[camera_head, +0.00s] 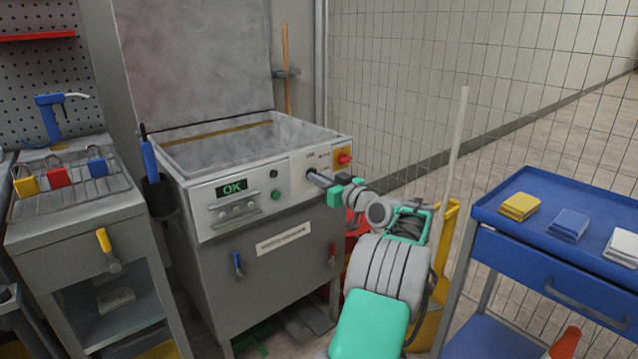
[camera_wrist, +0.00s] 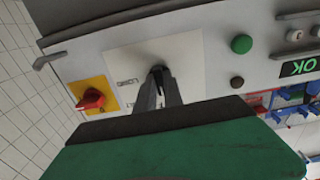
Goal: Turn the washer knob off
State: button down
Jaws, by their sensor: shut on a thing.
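The washer (camera_head: 275,250) is a grey, open-topped basin cabinet with a light front panel. Its black knob (camera_wrist: 157,70) sits on a white labelled plate (camera_wrist: 125,57) on that panel. My gripper (camera_head: 312,176) reaches the right part of the panel from the front. In the wrist view my gripper (camera_wrist: 160,78) has its two fingers closed around the knob. The fingers hide much of the knob, so its exact angle is hard to tell. A green "OK" display (camera_head: 232,187) is lit on the left of the panel.
A red rotary switch on a yellow plate (camera_head: 343,157) is just right of the knob. A green button (camera_head: 276,195) is to its left. A blue cart (camera_head: 560,255) with folded cloths stands right, and a grey bench (camera_head: 75,225) with padlocks stands left.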

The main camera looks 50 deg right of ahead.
dwell(0.3)
jog(key=c, duration=1.5)
grip_release()
jog(key=shift+o, duration=0.2)
jog(key=p+v, duration=0.1)
jog(key=v, duration=0.7)
